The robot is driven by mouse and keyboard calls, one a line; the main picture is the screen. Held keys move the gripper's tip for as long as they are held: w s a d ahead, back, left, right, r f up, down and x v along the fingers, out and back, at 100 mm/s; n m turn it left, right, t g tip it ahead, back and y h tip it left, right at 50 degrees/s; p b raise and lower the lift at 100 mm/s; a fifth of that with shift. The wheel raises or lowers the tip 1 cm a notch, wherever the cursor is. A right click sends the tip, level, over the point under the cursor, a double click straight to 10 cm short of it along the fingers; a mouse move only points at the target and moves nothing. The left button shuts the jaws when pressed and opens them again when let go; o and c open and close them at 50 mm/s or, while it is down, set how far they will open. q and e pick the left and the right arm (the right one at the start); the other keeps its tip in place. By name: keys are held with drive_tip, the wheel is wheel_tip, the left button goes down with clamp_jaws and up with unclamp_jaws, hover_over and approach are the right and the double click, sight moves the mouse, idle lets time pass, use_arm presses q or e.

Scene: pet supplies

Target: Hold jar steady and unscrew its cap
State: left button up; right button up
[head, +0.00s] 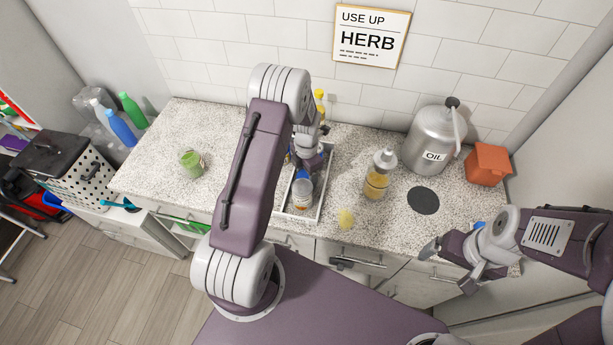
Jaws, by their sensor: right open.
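A jar (302,192) with a pale label stands near the front of a white tray (318,202) on the speckled counter. My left gripper (308,165) is over the tray, right behind or above this jar. My own arm hides part of the tray, and I cannot tell whether the fingers touch the jar or are closed. A green glass jar (191,163) stands apart on the left of the counter. My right gripper (452,262) is open and empty in front of the counter's front edge at the right.
An amber bottle with a grey top (377,178), a metal oil can (434,140), a dark round mat (423,201) and an orange container (487,165) stand at the right. A yellowish item (346,218) lies near the front edge. The counter's left part is mostly clear.

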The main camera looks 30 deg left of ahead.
use_arm(q)
drive_tip(key=shift+f, duration=0.7)
drive_tip(key=shift+w+a+f, duration=0.1)
drive_tip(key=shift+a+f, duration=0.1)
drive_tip(key=shift+f, duration=0.05)
drive_tip(key=shift+d, duration=0.1)
drive_tip(key=shift+f, duration=0.2)
drive_tip(key=o, duration=1.3)
drive_tip(key=shift+c, duration=0.2)
drive_tip(key=shift+r, duration=0.1)
